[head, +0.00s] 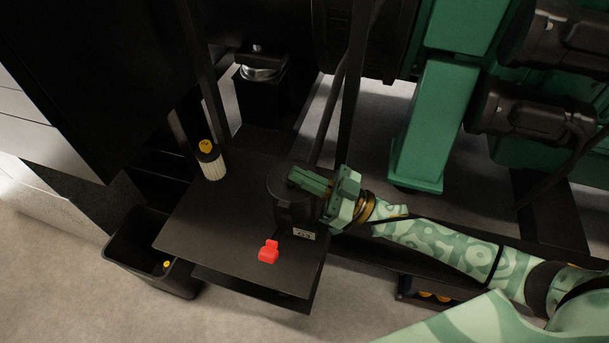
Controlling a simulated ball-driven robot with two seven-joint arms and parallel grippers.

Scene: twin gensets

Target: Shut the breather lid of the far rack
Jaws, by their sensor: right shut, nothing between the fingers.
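A black round breather housing (289,213) with a small pale label (304,234) stands on a dark rack shelf (190,226). My right gripper (296,178) is shut and empty. Its green fingers point left across the top of the housing. They hide part of that top, so I cannot tell how far the lid is shut or whether the fingers touch it. My left gripper is not in view.
A red clip-like piece (268,252) lies in front of the housing. A pale pleated filter (212,168) with a yellow top stands at the shelf's back left. A black bin (122,250) is below on the left. Green machinery (424,130) stands behind, right.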

